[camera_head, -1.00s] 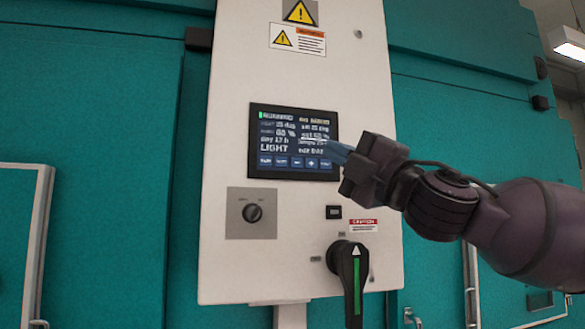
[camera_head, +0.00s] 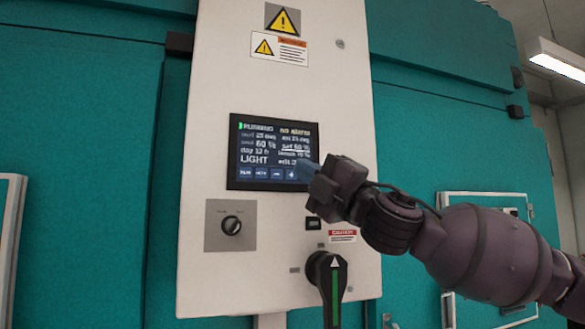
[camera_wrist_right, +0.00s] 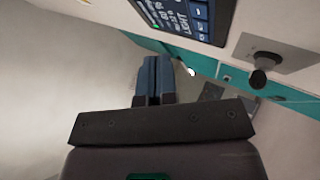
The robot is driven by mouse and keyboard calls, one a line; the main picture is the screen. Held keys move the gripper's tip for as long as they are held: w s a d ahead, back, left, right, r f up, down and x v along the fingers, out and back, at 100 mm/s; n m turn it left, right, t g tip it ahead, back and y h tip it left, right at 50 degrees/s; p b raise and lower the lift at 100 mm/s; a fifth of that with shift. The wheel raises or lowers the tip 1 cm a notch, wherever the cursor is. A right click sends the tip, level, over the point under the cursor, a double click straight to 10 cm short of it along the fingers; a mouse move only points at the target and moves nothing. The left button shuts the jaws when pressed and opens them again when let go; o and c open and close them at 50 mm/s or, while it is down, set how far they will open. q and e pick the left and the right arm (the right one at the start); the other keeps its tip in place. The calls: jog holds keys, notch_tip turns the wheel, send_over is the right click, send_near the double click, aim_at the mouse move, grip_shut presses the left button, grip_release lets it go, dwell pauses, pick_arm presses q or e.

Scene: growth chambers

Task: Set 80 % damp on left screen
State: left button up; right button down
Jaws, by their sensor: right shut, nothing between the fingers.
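The dark screen (camera_head: 273,152) is on a white control panel. It reads RUNNING, LIGHT and a 60 % value at left, with what looks like "set 60 %" underlined at right. Small buttons line its bottom, with a plus button (camera_head: 291,174) at the right end of the visible ones. Touch cannot be told. The right wrist view shows the shut fingers (camera_wrist_right: 155,68) and part of the screen (camera_wrist_right: 185,14) beyond. My left gripper is not in view.
Below the screen are a rotary knob (camera_head: 231,225), a small black switch (camera_head: 313,223) and a large black handle with a green stripe (camera_head: 330,283). Warning labels (camera_head: 279,47) are above. Teal chamber walls (camera_head: 90,130) flank the panel.

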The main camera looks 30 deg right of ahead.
aim_at(291, 175)
jog(key=w, duration=0.2)
jog(key=w+d+p, duration=0.1)
jog(key=w, duration=0.1)
jog(key=shift+w, duration=0.25)
dwell(1.1)
dwell(0.7)
jog(key=shift+w, duration=0.35)
jog(key=shift+d, duration=0.1)
